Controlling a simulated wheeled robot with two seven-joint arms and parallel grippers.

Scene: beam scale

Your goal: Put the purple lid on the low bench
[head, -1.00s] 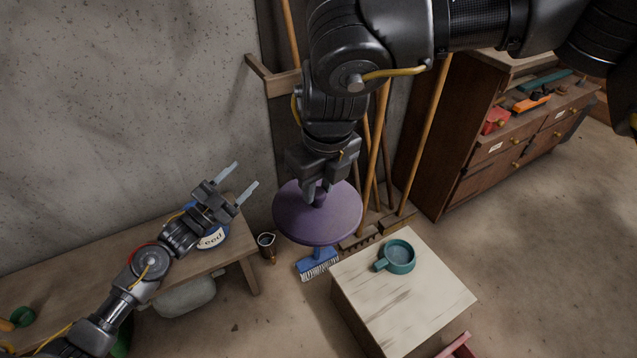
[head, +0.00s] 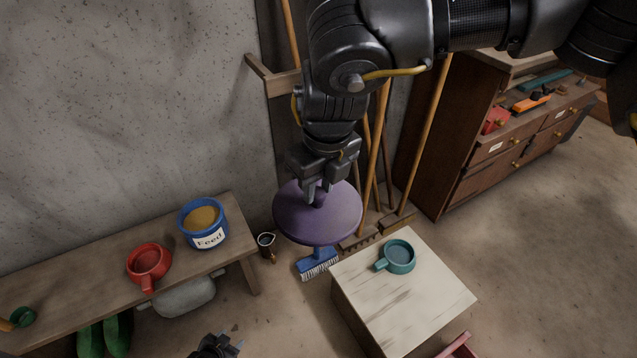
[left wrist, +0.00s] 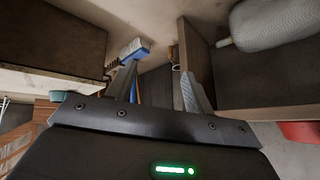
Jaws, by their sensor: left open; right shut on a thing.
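The purple lid (head: 318,222) is a round disc, held level in the air by its top knob. My right gripper (head: 318,190) is shut on that knob, which is mostly hidden by the fingers. The low bench (head: 85,268) is a wooden plank on legs along the wall at the left, to the left of the lid. My left gripper (head: 230,344) shows at the bottom edge of the head view, in front of the bench. In the left wrist view its jaws (left wrist: 160,88) are open and empty.
On the bench stand a blue feed tub (head: 205,235), a red pan (head: 148,264) and a green scoop (head: 22,317). A blue brush (head: 318,263) and a dark cup (head: 266,242) are below the lid.

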